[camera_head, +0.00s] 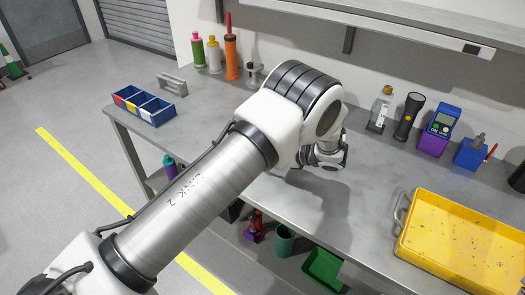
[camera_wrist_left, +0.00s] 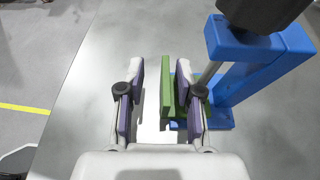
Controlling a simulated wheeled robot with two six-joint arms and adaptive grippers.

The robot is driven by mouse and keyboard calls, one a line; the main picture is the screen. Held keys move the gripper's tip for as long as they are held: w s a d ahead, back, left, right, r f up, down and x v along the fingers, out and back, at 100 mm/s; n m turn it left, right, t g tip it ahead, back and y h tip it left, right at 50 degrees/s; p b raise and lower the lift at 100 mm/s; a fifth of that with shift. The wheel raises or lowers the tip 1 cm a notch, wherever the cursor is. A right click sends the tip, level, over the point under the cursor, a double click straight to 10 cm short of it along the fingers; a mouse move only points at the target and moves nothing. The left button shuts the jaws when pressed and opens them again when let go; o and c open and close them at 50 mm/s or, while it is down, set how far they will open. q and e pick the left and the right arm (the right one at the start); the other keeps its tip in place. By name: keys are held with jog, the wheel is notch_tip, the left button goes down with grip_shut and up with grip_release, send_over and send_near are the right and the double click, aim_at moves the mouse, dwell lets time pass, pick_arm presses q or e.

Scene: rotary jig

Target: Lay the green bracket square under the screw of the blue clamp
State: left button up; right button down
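The green bracket (camera_wrist_left: 166,88) is in the left wrist view, with an upright plate and a lower part reaching right over the base of the blue clamp (camera_wrist_left: 262,68). The clamp has a black knob (camera_wrist_left: 262,12) on top and a thin grey screw (camera_wrist_left: 207,74). My left gripper (camera_wrist_left: 162,82) is open. The bracket's upright plate shows between its fingers, apart from the left finger; the right finger overlaps the bracket's lower part in the picture, and contact is unclear. In the head view my left arm hides the bracket and clamp. My right gripper is not in view.
A yellow tray (camera_head: 464,245) stands at the bench's right front. A blue parts bin (camera_head: 143,109) is at the left end. Bottles (camera_head: 214,54), a flashlight (camera_head: 408,116) and a purple-based device (camera_head: 438,129) line the back. The bench (camera_head: 372,190) is bare left of the tray.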

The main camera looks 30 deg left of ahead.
pick_arm(q)
jog(key=v, duration=0.7)
dwell(0.3)
